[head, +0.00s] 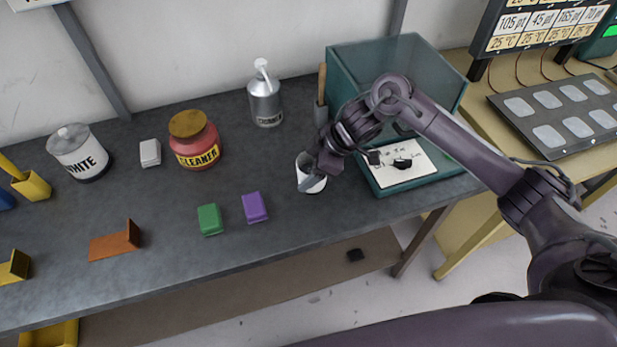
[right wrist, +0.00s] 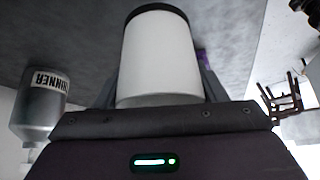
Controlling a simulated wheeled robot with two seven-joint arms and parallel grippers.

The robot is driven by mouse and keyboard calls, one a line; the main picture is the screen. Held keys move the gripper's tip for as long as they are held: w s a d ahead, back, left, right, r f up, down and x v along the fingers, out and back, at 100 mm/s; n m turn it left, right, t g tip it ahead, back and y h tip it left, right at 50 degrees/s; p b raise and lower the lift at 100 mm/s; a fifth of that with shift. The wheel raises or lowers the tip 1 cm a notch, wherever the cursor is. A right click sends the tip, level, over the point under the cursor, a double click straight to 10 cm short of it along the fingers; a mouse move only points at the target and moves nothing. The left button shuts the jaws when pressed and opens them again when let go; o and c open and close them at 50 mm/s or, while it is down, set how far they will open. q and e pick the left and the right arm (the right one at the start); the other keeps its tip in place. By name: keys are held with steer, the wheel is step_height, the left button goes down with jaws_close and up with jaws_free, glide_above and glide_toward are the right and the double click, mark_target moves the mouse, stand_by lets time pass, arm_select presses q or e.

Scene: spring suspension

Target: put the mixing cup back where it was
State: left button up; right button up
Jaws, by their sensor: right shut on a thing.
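The white mixing cup (head: 302,168) is at the table's middle right, in front of the glass-walled box. My right gripper (head: 312,180) is shut on it, with a finger across its side. In the right wrist view the cup (right wrist: 160,58) fills the space between the two fingers, and its dark end band shows at the top. I cannot tell whether the cup touches the table or hangs just above it. My left gripper is not in view.
A silver thinner bottle (head: 265,98) and a red cleaner jar (head: 196,142) stand behind and left of the cup. The teal glass box (head: 350,80) is close on the right. Purple (head: 255,208) and green (head: 209,220) blocks lie left, with bare table between.

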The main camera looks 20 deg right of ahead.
step_height(320, 180, down, 4)
steer(key=shift+f+p, duration=0.1)
steer(key=shift+p, duration=0.2)
steer(key=shift+f, duration=0.1)
steer(key=shift+f, duration=0.15)
steer(key=o, duration=1.2)
